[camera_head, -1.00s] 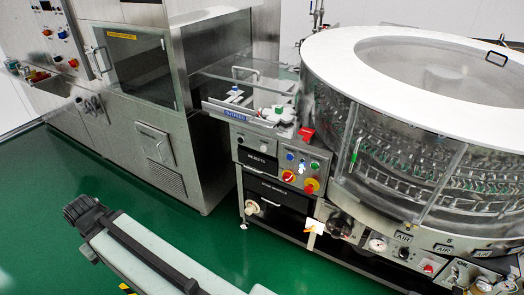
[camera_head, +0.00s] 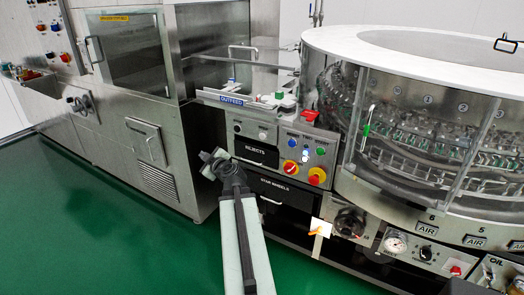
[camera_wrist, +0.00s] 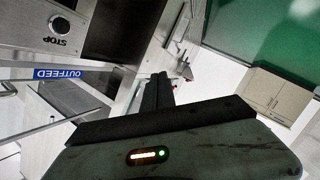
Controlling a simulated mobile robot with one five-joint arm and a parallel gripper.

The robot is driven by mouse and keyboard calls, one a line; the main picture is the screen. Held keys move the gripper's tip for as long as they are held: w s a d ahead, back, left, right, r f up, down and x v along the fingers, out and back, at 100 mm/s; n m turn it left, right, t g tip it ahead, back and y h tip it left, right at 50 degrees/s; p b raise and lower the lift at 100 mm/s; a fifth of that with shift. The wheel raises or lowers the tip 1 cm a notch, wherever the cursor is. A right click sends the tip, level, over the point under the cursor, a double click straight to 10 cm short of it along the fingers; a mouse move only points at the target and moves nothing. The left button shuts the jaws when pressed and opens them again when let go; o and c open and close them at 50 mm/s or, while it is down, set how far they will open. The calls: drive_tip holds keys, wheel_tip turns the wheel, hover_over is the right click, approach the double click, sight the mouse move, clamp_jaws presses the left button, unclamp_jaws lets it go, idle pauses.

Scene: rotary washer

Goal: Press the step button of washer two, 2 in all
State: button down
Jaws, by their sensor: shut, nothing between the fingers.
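Washer two's control panel (camera_head: 303,158) stands left of the round glass machine in the head view. I cannot read which one is the step button. My gripper (camera_head: 212,160) is left of this panel, in front of the steel cabinet, apart from the buttons. In the wrist view its dark fingers (camera_wrist: 159,78) are shut and empty. A round button marked STOP (camera_wrist: 33,27) shows upside down there.
The round glass machine (camera_head: 430,130) fills the right side. A blue OUTFEED label (camera_head: 231,99) marks the ledge above the panel. Below are the REJECTS drawer (camera_head: 256,154) and the STAR WHEELS drawer (camera_head: 275,188). Green floor (camera_head: 110,225) is clear at left.

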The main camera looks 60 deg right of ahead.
sight(262, 136)
drive_tip(key=s+d+f+m+g+h+b, duration=0.1)
drive_tip(key=s+d+h, duration=0.4)
drive_tip(key=s+d, duration=0.6)
drive_tip(key=shift+s+d+m+g+h+b, duration=0.3)
drive_tip(key=shift+s+d+m+g+b, duration=0.15)
drive_tip(key=shift+d+b, duration=0.45)
drive_tip(key=shift+w, duration=0.15)
drive_tip(key=d, duration=0.8)
drive_tip(key=shift+d, duration=0.25)
drive_tip(key=shift+d, duration=0.1)
idle(0.4)
drive_tip(key=shift+d, duration=0.3)
